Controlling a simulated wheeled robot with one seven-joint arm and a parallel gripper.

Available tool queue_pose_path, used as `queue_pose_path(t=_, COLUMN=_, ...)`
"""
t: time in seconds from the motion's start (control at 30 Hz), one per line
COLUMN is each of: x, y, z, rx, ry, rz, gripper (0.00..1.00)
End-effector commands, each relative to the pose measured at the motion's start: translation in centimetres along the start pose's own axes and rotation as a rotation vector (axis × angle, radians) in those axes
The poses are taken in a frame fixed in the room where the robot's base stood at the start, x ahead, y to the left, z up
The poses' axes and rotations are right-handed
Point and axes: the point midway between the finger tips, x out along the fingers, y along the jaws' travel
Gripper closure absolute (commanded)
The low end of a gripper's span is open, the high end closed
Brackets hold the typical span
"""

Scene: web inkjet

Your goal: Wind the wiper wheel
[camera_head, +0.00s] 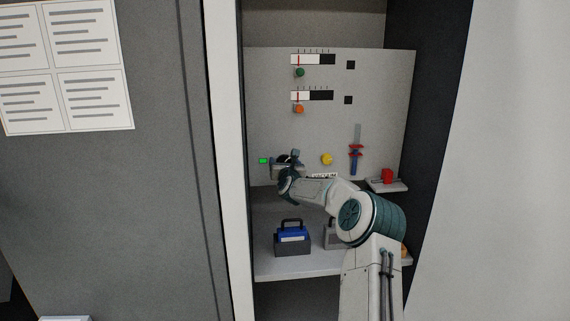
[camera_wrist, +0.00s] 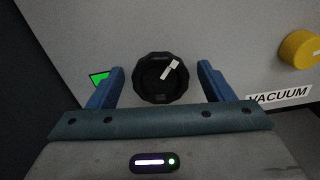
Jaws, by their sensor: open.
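The wiper wheel is a black faceted knob (camera_wrist: 151,88) with a pale pointer mark that tilts toward the upper right. It sits on the grey panel (camera_wrist: 225,30). My gripper (camera_wrist: 160,82) is open, with one blue finger on each side of the knob and a gap showing on both sides. Whether the fingertips reach as deep as the knob cannot be told. In the head view my gripper (camera_head: 285,165) is at the panel's lower left and hides most of the knob.
A green indicator (camera_head: 263,161) is left of the knob. A yellow knob (camera_head: 327,159) is to its right, above a VACUUM label (camera_wrist: 279,95). A blue-topped box (camera_head: 292,238) stands below.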

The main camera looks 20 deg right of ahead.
Motion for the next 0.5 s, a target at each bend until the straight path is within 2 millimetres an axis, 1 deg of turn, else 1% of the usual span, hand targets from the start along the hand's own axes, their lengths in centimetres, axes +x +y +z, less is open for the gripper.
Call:
queue_pose_path(t=0.03, x=-0.01, y=-0.01, z=0.00, rx=0.000, ry=0.000, rz=0.000, gripper=0.26)
queue_pose_path(t=0.07, x=-0.01, y=-0.01, z=0.00, rx=0.000, ry=0.000, rz=0.000, gripper=0.29)
queue_pose_path(t=0.1, x=-0.01, y=-0.01, z=0.01, rx=0.000, ry=0.000, rz=0.000, gripper=0.40)
queue_pose_path(t=0.17, x=-0.02, y=-0.01, z=0.01, rx=0.000, ry=0.000, rz=0.000, gripper=0.56)
queue_pose_path(t=0.2, x=-0.02, y=-0.01, z=0.02, rx=0.000, ry=0.000, rz=0.000, gripper=0.68)
queue_pose_path(t=0.23, x=-0.02, y=-0.01, z=0.02, rx=0.000, ry=0.000, rz=0.000, gripper=0.71)
queue_pose_path(t=0.5, x=-0.03, y=-0.01, z=-0.09, rx=-0.018, ry=0.000, rz=0.000, gripper=0.70)
